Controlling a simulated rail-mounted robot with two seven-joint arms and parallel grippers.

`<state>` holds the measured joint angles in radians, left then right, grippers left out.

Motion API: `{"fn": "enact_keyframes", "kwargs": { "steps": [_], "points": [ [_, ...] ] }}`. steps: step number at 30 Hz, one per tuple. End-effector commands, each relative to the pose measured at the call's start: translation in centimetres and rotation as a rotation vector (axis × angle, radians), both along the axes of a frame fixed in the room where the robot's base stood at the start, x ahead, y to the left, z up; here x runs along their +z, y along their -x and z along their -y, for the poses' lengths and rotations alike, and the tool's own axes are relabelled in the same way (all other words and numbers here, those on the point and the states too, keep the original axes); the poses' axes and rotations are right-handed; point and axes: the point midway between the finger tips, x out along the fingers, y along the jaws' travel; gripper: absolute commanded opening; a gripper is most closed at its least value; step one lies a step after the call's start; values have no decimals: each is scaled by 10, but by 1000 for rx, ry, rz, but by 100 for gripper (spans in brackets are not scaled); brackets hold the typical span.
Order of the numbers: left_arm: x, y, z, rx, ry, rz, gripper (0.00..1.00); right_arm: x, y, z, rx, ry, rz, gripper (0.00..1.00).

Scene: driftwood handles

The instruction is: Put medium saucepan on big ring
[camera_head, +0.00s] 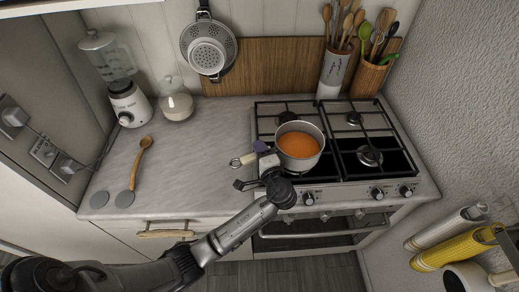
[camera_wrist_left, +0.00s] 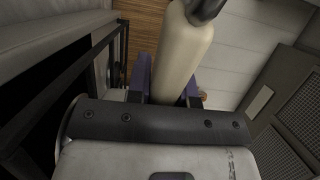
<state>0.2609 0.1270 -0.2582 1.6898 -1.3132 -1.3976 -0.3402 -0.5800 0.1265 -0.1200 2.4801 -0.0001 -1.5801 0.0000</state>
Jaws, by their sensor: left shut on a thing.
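The saucepan (camera_head: 313,161), a metal pan holding orange liquid, is over the left half of the hob, towards the front. I cannot tell whether it rests on the grate or hangs just above it. Its pale handle (camera_head: 239,162) points left, past the hob's edge. My left gripper (camera_head: 262,150) is shut on this handle, close to the pan. In the left wrist view the cream handle (camera_wrist_left: 182,55) sits between the purple fingers. The front-right ring (camera_head: 370,156) is bare and looks the largest of those visible. The front-left burner is hidden. My right gripper is out of view.
Black grates (camera_head: 335,135) cover the hob (camera_head: 409,180). Utensil pots (camera_head: 333,72) stand behind it. The counter left of the hob holds a blender (camera_head: 128,101), a glass jar (camera_head: 176,106) and a wooden spoon (camera_head: 140,160). A wall bounds the right side.

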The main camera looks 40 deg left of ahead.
Motion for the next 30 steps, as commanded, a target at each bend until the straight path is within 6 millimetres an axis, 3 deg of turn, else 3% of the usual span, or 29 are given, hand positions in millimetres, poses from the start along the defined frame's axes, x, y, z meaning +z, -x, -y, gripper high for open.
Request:
{"fn": "enact_keyframes", "kwargs": {
  "steps": [10, 11, 18, 27, 30],
  "points": [
    [-1, 0, 0, 0, 0, 7, 0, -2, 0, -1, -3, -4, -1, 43],
    [-2, 0, 0, 0, 0, -1, 24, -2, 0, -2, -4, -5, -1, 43],
    [-2, 0, 0, 0, 0, -1, 47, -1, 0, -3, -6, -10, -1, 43],
    [3, 0, 0, 0, 0, 0, 47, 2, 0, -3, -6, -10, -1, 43],
    [-1, 4, 10, -2, 2, -2, 47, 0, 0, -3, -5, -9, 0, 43]
  ]
}}
